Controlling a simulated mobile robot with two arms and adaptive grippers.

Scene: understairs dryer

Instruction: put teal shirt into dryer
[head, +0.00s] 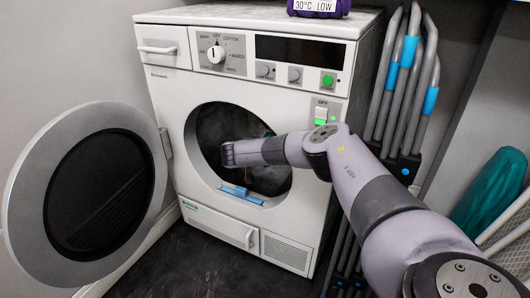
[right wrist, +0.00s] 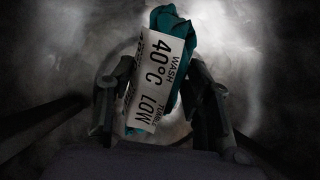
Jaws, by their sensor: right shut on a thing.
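The teal shirt (right wrist: 172,22) is a bundle with a white care label reading 40°C LOW, seen in the right wrist view. My right gripper (right wrist: 160,72) is shut on it, a finger on each side, inside the dryer's metal drum. In the head view my right arm reaches through the round opening of the white dryer (head: 165,90); the fingers and the shirt are hidden there. The dryer door (head: 28,190) stands wide open to the left. My left gripper is not in view.
A purple folded item (head: 318,12) with a 30°C LOW label lies on the dryer top. A folded rack (head: 400,85) with blue clips stands right of the dryer. A teal-green item (head: 490,192) is at the far right beside a mesh surface. Dark floor lies in front.

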